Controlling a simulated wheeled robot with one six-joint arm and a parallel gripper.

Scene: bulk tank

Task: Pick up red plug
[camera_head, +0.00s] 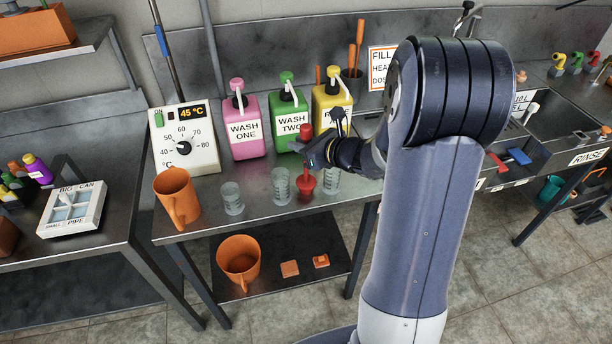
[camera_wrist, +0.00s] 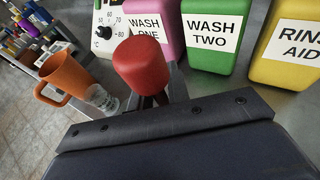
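The red plug (camera_head: 305,185) stands upright at the front of the steel table, with a red knob on top and a wider red foot. Its rounded red top (camera_wrist: 140,64) fills the middle of the wrist view. My gripper (camera_head: 311,155) is at the plug's stem, below the knob, reaching in from the right. In the wrist view a grey finger (camera_wrist: 177,84) shows just right of the stem. The knob and the gripper body hide most of the other finger and the contact, so I cannot tell whether the fingers press on the stem.
Clear measuring cups (camera_head: 281,187) stand close on both sides of the plug. Behind are pink (camera_head: 243,124), green (camera_head: 287,116) and yellow (camera_head: 333,100) bottles. An orange jug (camera_head: 176,197) is at the left. A lower shelf holds another orange jug (camera_head: 239,261).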

